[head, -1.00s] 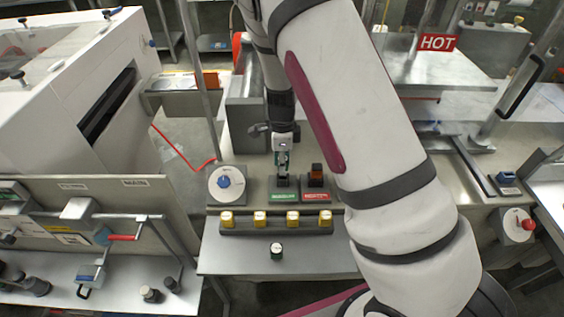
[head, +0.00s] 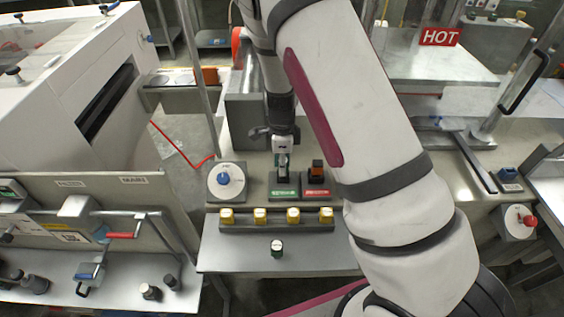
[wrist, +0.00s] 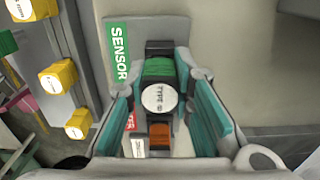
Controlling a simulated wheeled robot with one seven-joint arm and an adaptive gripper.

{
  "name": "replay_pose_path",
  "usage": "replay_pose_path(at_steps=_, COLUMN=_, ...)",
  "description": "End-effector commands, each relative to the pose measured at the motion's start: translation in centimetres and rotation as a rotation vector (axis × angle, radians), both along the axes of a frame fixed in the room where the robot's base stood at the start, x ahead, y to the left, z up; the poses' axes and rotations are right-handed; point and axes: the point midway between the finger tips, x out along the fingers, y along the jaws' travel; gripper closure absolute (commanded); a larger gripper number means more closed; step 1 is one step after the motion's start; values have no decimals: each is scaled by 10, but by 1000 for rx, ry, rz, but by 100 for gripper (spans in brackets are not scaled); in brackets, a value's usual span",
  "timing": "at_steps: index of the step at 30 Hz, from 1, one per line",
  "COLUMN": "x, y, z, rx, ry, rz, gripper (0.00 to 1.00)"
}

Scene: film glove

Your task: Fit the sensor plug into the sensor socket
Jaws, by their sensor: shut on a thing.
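The sensor plug (wrist: 160,97) has a white round cap with "TYPE" lettering and a green band. In the wrist view it sits between the teal pads of my gripper (head: 283,166), which is shut on it. The sensor socket (wrist: 145,27) is a grey block with a green SENSOR label. It stands directly under my gripper in the head view (head: 283,186). My fingers and the plug's cap hide the plug's lower end and the socket opening, so I cannot tell how far the plug is seated.
The heater block with a red label (head: 317,193) and an orange-topped plug (head: 317,170) stands close on the right. A blue knob (head: 224,179) is on the left. A rack of yellow-capped pieces (head: 260,216) is in front. A loose green-banded plug (head: 277,248) stands on the front shelf.

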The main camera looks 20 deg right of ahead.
Motion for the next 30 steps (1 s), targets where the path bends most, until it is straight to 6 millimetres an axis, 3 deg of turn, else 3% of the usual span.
replay_pose_path(at_steps=14, x=0, y=0, z=-11, rx=0, ry=0, rz=-1, gripper=100)
replay_pose_path(at_steps=15, x=0, y=0, z=-11, rx=0, ry=-1, rz=-1, gripper=72)
replay_pose_path(at_steps=18, x=0, y=0, z=-11, rx=0, ry=-1, rz=-1, gripper=55)
replay_pose_path(at_steps=30, x=1, y=0, z=-3, rx=0, ry=-3, rz=1, gripper=55)
